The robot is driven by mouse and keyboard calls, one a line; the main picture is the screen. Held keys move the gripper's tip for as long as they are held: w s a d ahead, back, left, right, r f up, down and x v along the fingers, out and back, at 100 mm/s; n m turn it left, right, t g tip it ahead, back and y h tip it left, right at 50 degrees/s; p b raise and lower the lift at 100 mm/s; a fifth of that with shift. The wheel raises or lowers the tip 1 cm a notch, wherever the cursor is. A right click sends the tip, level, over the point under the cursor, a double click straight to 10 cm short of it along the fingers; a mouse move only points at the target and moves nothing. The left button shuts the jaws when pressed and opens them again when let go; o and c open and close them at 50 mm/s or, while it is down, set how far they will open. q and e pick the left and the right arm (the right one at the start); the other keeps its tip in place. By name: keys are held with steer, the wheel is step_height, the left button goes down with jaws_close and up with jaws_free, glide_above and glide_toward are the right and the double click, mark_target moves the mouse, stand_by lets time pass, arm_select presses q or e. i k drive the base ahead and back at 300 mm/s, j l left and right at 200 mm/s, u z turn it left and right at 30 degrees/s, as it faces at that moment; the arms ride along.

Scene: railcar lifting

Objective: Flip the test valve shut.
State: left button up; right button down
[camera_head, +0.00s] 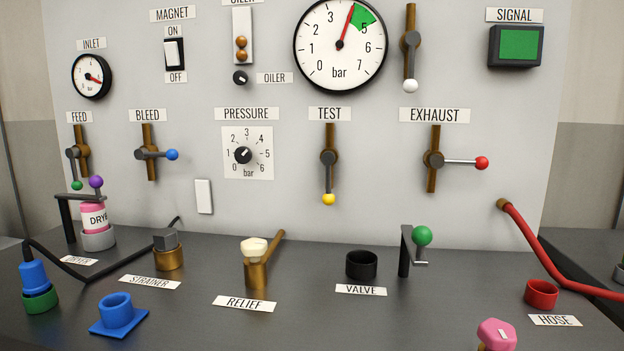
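The test valve (329,157) is on the grey wall panel under the TEST label (329,114). Its body sits on a short vertical brown pipe. Its lever hangs straight down, in line with the pipe, and ends in a yellow ball (328,199). Nothing touches the lever. Neither of my grippers shows in the head view.
The exhaust valve's red-ball lever (481,163) points right. The bleed valve's blue-ball lever (172,155) also points right. The big gauge (340,45) has its needle at the green sector's edge. Below stand a relief fitting (256,272), black cup (361,265) and green-ball stand (405,252).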

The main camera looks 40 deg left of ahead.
mark_target(328, 159)
steer(key=k+j+u, duration=0.1)
steer(key=u, duration=0.95)
